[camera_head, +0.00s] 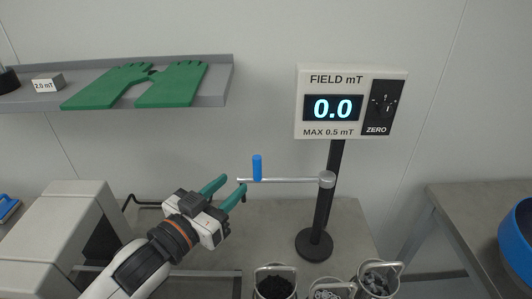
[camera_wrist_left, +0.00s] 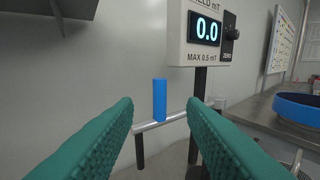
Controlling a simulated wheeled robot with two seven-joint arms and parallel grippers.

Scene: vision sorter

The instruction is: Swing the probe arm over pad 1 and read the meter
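The probe arm (camera_head: 292,181) is a thin silver bar reaching left from a joint on a black post (camera_head: 324,205). A blue upright handle (camera_head: 257,168) stands near its left end. The meter (camera_head: 350,78) on the post is headed FIELD mT and reads 0.0, with MAX 0.5 mT printed below. My left gripper (camera_head: 233,185) is open and empty, just left of the handle. In the left wrist view the blue handle (camera_wrist_left: 160,100) shows between the two green fingers, beyond their tips, seemingly untouched. I cannot make out pad 1. My right gripper is not in view.
A ZERO knob (camera_head: 384,104) is on the meter's right side. Metal cups (camera_head: 274,283) of dark or grey bits stand at the front edge. A shelf (camera_head: 218,88) with green gloves (camera_head: 140,84) hangs at upper left. A blue bowl (camera_head: 519,240) is at far right.

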